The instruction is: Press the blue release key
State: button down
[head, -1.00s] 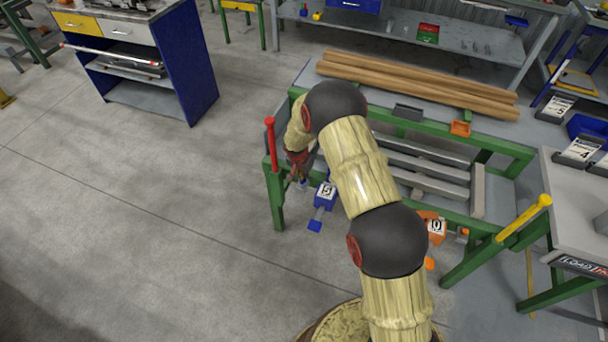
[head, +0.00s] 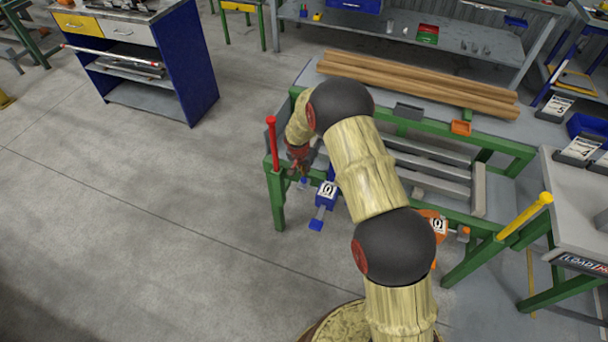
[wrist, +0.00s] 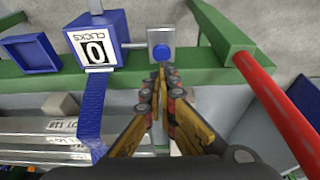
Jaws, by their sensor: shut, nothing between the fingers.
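The blue release key (wrist: 161,52) is a round blue button on a small grey plate, in the upper middle of the wrist view. A blue counter box (wrist: 95,45) marked CLICKS, showing 0, stands left of it, joined by a thin rod. The box also shows in the head view (head: 326,195). My gripper (wrist: 161,73) is shut and empty, its fingertips just below the key in the wrist view. I cannot tell whether they touch it. In the head view my gripper (head: 299,164) is at the table's left end, partly hidden by my arm.
A red post (wrist: 275,105) rises close right of my gripper, by the green table frame (wrist: 225,35). A blue strap-like part (wrist: 92,105) lies left. An orange counter (head: 437,226) is farther right. Wooden beams (head: 415,85) lie on the table. Floor at left is clear.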

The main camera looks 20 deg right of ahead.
jog(key=p+v, duration=0.1)
jog(key=v, duration=0.9)
jog(key=shift+p, duration=0.4)
jog(key=shift+w, duration=0.15)
jog(key=s+r+n+g, duration=0.25)
jog(key=s+n, duration=0.25)
jog(key=s, duration=0.7)
jog(key=s+r+n+t+y, duration=0.2)
jog(key=s+r+t, duration=0.3)
jog(key=s+r, duration=2.3)
notch_tip(320, 180, up, 4)
jog(key=shift+d+r, duration=0.1)
jog(key=shift+d, duration=0.05)
